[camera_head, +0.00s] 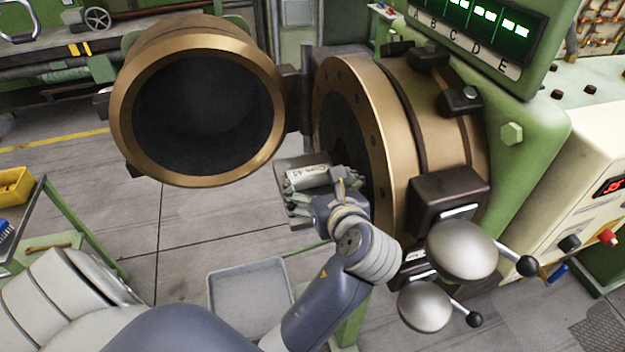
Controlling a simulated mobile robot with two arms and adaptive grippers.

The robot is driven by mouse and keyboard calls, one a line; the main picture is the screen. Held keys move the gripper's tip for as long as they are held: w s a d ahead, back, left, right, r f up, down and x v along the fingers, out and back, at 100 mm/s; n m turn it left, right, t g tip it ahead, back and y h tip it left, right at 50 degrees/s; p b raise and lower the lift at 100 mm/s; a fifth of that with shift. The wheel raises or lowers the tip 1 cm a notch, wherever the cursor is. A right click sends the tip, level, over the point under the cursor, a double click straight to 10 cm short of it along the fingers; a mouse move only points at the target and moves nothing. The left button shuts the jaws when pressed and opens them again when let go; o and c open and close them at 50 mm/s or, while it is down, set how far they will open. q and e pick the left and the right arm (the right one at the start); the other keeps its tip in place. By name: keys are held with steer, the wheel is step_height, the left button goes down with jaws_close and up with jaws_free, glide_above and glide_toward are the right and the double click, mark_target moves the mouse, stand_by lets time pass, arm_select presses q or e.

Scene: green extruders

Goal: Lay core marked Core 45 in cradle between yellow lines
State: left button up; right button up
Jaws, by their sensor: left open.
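A pale grey cylindrical core (306,177), with dark lettering that seems to read Core 45, lies in front of the round opening of the bronze extruder barrel. A flat grey metal plate (288,164) shows behind and under it. My left gripper (300,205) is open just below the core, its fingers close to the core's near side. I cannot tell whether they touch it. Part of the plate and the opening is hidden by my gripper and wrist. No cradle between yellow lines shows clearly there. My right gripper is not in view.
A large bronze ring door (193,42) hangs open at left of the barrel (360,100). Ball-ended handles (460,249) stick out at lower right. A grey tray (250,295) sits low in front. Two yellow marks (79,49) show on a back-left bench.

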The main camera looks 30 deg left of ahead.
arm_select(q)
steer(key=v, duration=0.3)
steer(key=shift+s+d+r, duration=0.15)
steer(key=shift+s+d, duration=0.05)
steer(key=shift+s, duration=0.1)
stand_by(0.4)
